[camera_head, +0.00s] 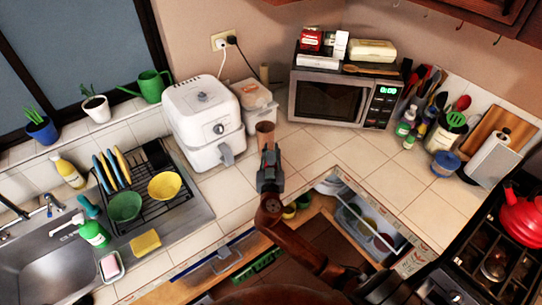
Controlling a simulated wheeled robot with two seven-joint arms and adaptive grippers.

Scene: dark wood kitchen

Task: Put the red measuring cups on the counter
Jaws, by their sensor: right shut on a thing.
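My right gripper (269,152) is over the tiled counter (310,150), in front of the white air fryer's right side. It is shut on a small reddish-brown, cup-shaped thing (265,130), which I take to be the red measuring cups. The cups stand up beyond the fingertips, and their lower part is hidden by the fingers. I cannot tell whether they touch the counter. My left gripper is not in view.
The white air fryer (203,115) stands left of my gripper, and the microwave (340,98) stands behind right. An open drawer (372,228) holding containers is below the counter edge. A dish rack (145,190) is left. Bare tiles lie before the microwave.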

